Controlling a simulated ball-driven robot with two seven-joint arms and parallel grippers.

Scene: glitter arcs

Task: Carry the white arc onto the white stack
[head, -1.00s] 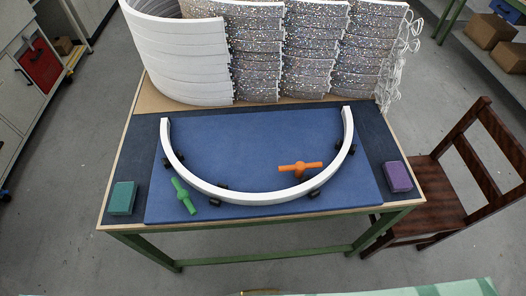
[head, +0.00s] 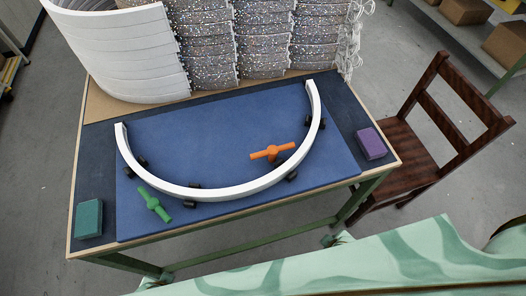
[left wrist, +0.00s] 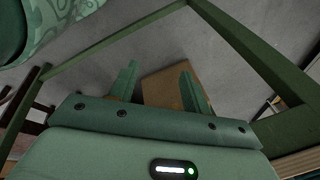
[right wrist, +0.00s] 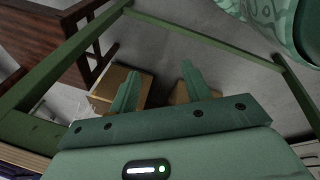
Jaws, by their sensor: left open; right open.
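The white arc (head: 222,192) lies on the blue mat (head: 215,135) on the table, its ends pointing to the back and its bow to the front. Small black blocks sit along it. The white stack (head: 118,55) stands at the back left of the table, made of several curved white layers. In the left wrist view my left gripper (left wrist: 158,85) is open and empty, with the floor and a brown box beyond its fingers. In the right wrist view my right gripper (right wrist: 158,85) is open and empty. Neither gripper shows in the head view.
Glittery stacks (head: 265,40) stand right of the white stack. An orange handled piece (head: 272,153) lies inside the arc and a green one (head: 154,204) outside it. A teal block (head: 89,218) and a purple block (head: 371,143) lie near the table's sides. A wooden chair (head: 425,135) stands at right.

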